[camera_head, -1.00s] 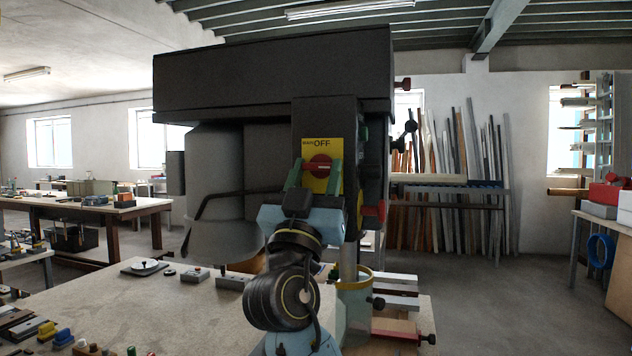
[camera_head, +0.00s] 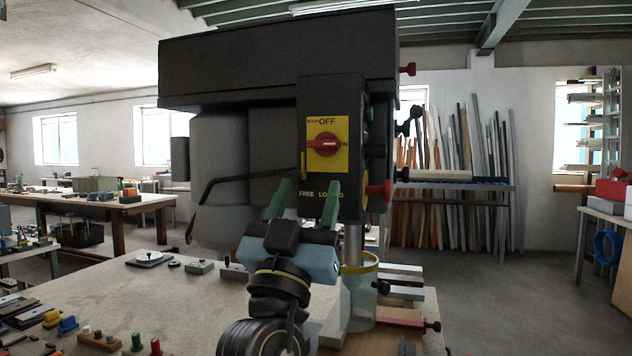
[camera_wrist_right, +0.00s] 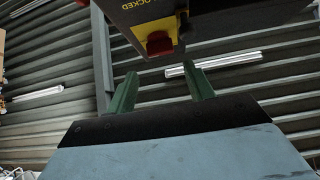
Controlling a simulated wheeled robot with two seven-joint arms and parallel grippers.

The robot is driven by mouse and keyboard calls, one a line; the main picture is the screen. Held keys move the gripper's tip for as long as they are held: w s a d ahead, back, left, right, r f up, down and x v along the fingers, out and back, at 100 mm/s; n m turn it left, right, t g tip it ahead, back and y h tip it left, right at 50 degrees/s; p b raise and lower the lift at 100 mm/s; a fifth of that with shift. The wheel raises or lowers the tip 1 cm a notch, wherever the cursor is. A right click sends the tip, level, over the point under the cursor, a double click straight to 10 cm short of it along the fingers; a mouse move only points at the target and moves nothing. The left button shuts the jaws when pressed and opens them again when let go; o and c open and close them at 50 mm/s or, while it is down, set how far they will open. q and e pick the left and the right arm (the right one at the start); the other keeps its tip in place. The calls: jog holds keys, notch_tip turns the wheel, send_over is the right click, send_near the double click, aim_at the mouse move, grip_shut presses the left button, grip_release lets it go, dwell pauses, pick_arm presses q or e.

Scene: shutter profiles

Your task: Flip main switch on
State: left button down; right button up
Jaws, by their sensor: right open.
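The main switch is a red rotary knob (camera_head: 323,143) on a yellow plate (camera_head: 340,121) on the front of a dark machine (camera_head: 275,75). The plate reads OFF at the top and ON at the right. The knob's pale pointer mark lies about level, towards ON. My right gripper (camera_head: 304,200) is open and empty, below the plate and apart from the knob. Its green fingers point up, near the FREE/LOCKED label. In the wrist view its fingertips (camera_wrist_right: 160,72) are apart with nothing between them. My left gripper is not in view.
A red knob (camera_head: 378,190) sticks out at the machine's right side. A bench (camera_head: 110,290) with small blocks and parts spreads below and left. A rack of long profiles (camera_head: 470,180) stands behind at the right. The floor at the right is clear.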

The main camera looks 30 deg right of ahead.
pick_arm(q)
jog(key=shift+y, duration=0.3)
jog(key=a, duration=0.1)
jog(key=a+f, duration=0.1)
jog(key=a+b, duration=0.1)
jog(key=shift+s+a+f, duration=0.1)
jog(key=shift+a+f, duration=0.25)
pick_arm(e)
jog(key=v, duration=0.4)
jog(key=shift+s+a+f, duration=0.1)
jog(key=shift+a+f, duration=0.05)
jog(key=shift+f, duration=0.05)
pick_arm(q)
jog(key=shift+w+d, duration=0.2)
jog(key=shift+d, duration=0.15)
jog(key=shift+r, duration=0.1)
pick_arm(e)
jog(key=shift+r, duration=0.1)
